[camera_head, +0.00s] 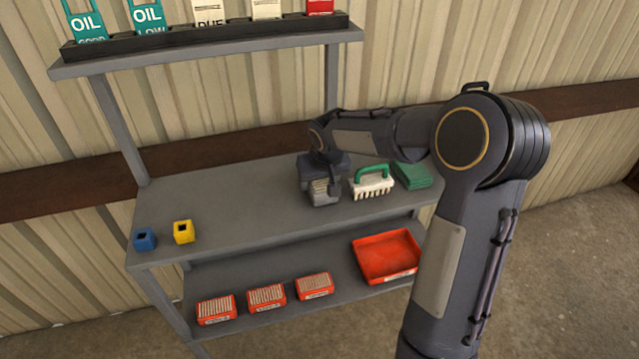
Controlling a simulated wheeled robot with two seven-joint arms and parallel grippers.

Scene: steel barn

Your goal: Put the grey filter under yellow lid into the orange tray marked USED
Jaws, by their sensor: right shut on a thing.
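My right gripper (322,183) is over the right half of the grey bench top, its arm reaching in from the right. It is shut on a small grey block with a ribbed pale face, which looks like the grey filter (323,199). I cannot tell whether the block touches the bench. A yellow block with a dark square opening (184,232), perhaps the yellow lid, stands at the bench's front left, apart from the gripper. The shallow orange-red tray (386,278) lies empty on the lower shelf at the right. No marking on it is readable. My left gripper is not in view.
A blue block (144,239) is at the far left. Three orange ribbed filters (267,297) line the lower shelf. An upper rack (200,46) holds tags. The bench's middle is clear.

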